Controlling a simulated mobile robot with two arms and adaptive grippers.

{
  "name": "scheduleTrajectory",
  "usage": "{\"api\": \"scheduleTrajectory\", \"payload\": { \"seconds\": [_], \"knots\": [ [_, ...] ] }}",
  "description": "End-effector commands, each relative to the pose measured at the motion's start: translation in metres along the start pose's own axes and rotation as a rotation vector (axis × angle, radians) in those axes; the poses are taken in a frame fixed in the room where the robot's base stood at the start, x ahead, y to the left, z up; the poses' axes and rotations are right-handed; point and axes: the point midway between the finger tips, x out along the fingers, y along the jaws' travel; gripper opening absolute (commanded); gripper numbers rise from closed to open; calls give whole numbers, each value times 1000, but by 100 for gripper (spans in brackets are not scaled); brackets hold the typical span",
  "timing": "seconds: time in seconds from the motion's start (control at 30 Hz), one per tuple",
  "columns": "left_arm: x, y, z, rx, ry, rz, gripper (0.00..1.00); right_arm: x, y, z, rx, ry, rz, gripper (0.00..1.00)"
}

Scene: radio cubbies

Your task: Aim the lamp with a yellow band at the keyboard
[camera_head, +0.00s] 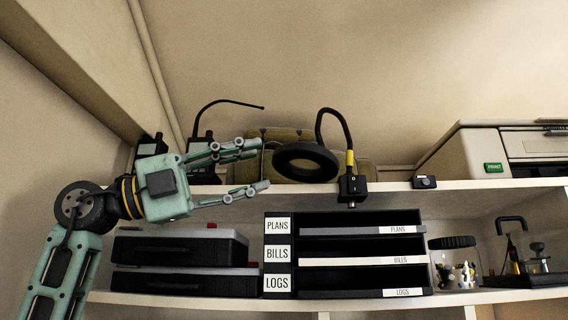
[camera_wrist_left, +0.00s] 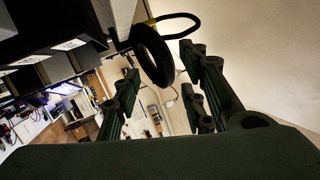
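The lamp with a yellow band (camera_head: 350,158) is clamped by a black base at the front edge of the upper shelf. Its black neck arches up and left to a dark ring-shaped head (camera_head: 306,162). The ring head also shows in the left wrist view (camera_wrist_left: 152,55), ahead of the fingers. My left gripper (camera_head: 266,164) is open and empty, its fingers pointing right, just left of the ring head; I cannot tell whether they touch. I see no keyboard that I can make out. My right gripper is not in view.
Radios with an antenna (camera_head: 203,140) and an olive bag (camera_head: 272,136) stand on the upper shelf (camera_head: 400,186). A beige printer (camera_head: 462,150) is at right. Below are black cases (camera_head: 180,250), a labelled tray rack (camera_head: 360,220) and a jar (camera_head: 455,265).

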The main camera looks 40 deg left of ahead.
Motion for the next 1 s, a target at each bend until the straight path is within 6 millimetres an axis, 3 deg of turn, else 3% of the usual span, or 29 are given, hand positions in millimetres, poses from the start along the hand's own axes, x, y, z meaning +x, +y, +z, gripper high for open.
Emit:
{"api": "scheduleTrajectory", "payload": {
  "seconds": [0.23,0.4,0.77,1.0],
  "knots": [
    [43,-3,-1,1,4,3,38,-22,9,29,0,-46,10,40],
    [62,-2,-1,0,2,2,38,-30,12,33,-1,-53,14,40],
    [68,0,-1,2,1,0,38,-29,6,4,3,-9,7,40],
    [67,0,-1,1,1,0,18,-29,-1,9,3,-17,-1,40]
  ]
}}
